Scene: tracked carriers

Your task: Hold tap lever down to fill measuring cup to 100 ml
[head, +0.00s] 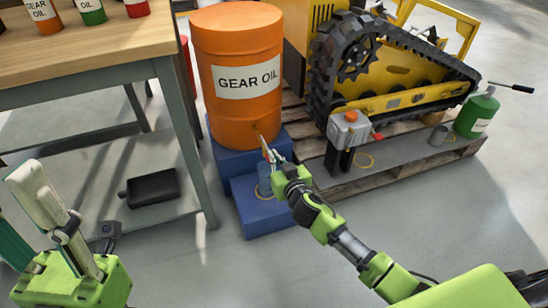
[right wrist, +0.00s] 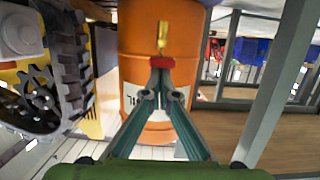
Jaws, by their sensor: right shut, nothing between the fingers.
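The orange gear oil drum (head: 238,110) stands on a blue stepped stand (head: 262,222). Its brass tap (right wrist: 162,35) shows in the right wrist view, with the red lever (right wrist: 162,62) at my fingertips. A bluish see-through measuring cup (head: 264,181) stands on the lower step below the tap; its level is too small to read. My right gripper (head: 273,160) is shut and empty, its tips at the lever; I cannot tell whether they press it. It also shows in the right wrist view (right wrist: 162,68). My left gripper (head: 18,212) is at the lower left, fingers apart and empty, partly cut off.
A workbench (head: 90,50) with oil cans stands left of the drum, a black tray (head: 153,188) on its lower shelf. A pallet (head: 375,178) with a yellow tracked carrier (head: 395,75), a grey box (head: 350,128) and a green can (head: 477,115) is at right. The front floor is clear.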

